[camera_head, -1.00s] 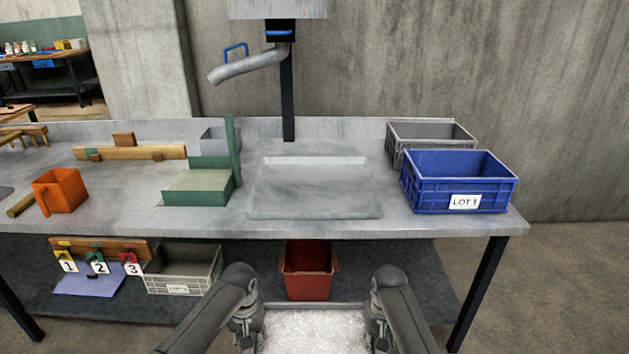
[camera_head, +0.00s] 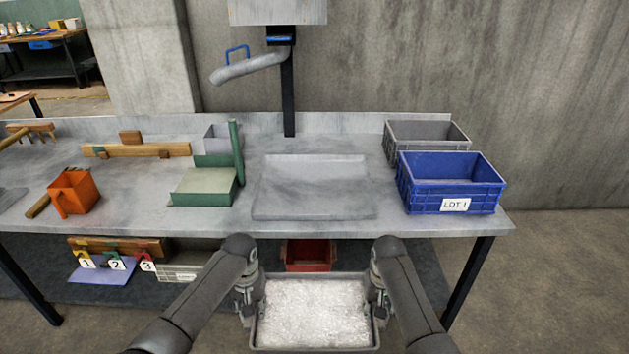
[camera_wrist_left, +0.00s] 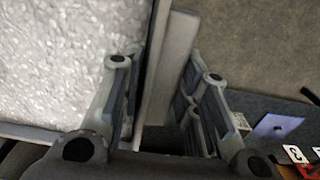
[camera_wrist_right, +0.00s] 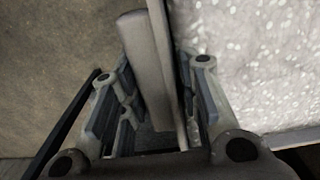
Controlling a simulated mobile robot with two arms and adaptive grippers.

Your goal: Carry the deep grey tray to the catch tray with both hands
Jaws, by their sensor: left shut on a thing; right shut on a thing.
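The deep grey tray (camera_head: 316,347) is full of pale, whitish grain (camera_head: 315,310). It hangs level in front of the bench, below the height of its top. My left gripper (camera_head: 250,308) is shut on the tray's left rim, and my right gripper (camera_head: 378,306) is shut on its right rim. The left wrist view shows the fingers (camera_wrist_left: 165,95) on either side of the tray wall (camera_wrist_left: 172,70). The right wrist view shows the other fingers (camera_wrist_right: 155,100) around the opposite wall (camera_wrist_right: 150,60). The shallow grey catch tray (camera_head: 312,212) lies on the bench, beyond the held tray.
A blue LOT 1 crate (camera_head: 450,185) and a grey crate (camera_head: 425,134) stand right of the catch tray. A green stand (camera_head: 205,188) is to its left, with an orange scoop (camera_head: 73,192) further left. A grey spout (camera_head: 248,68) hangs above. A red bin (camera_head: 308,256) sits below.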

